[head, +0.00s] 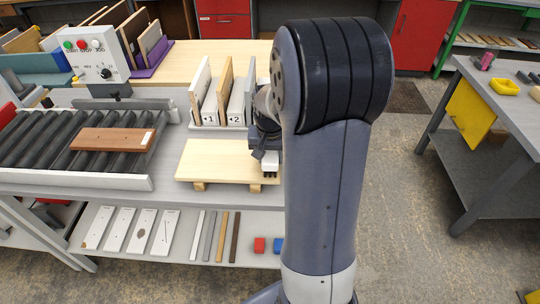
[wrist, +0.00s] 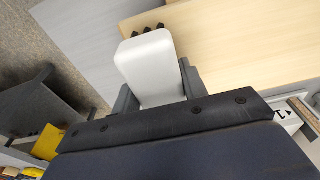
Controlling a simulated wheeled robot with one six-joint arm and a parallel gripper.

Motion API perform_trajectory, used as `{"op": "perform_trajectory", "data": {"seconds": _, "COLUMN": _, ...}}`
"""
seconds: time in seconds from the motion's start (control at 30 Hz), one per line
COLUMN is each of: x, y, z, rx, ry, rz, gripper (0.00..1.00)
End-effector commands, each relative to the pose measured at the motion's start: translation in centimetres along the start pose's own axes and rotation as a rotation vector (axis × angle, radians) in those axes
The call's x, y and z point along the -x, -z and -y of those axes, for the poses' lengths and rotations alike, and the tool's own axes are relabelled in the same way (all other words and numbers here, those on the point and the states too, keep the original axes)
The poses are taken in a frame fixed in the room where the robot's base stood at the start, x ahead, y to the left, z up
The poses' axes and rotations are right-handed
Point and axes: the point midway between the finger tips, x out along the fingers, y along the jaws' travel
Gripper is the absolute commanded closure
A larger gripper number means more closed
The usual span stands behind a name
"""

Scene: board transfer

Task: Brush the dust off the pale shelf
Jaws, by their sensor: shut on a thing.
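The pale shelf (head: 215,158) is a light wooden board on short feet, standing on the grey workbench. It also shows in the wrist view (wrist: 235,40). My gripper (head: 268,148) is at the shelf's right end, partly hidden by my arm. In the wrist view my gripper (wrist: 157,92) is shut on a white block-like brush (wrist: 147,62) with dark bristle tufts at its far end. In the head view the brush (head: 270,158) points down at the shelf's right edge. I cannot tell whether the bristles touch the wood. I can make out no dust on the shelf.
A rack (head: 222,126) with upright boards and numbered labels stands just behind the shelf. A roller conveyor (head: 50,142) with a brown board (head: 112,139) is at left. Several white plates and strips lie on the lower shelf (head: 180,256). Another table (head: 510,110) stands at right.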

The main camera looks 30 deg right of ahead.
Motion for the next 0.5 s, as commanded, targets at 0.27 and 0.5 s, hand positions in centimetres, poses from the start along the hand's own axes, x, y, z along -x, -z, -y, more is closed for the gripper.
{"op": "perform_trajectory", "data": {"seconds": 0.27, "x": 3.5, "y": 0.5, "z": 0.1, "rx": 0.003, "ry": 0.001, "rz": -0.001, "gripper": 0.81}}
{"op": "perform_trajectory", "data": {"seconds": 0.5, "x": 5.7, "y": 0.8, "z": 0.2, "rx": 0.005, "ry": 0.001, "rz": -0.001, "gripper": 0.81}}
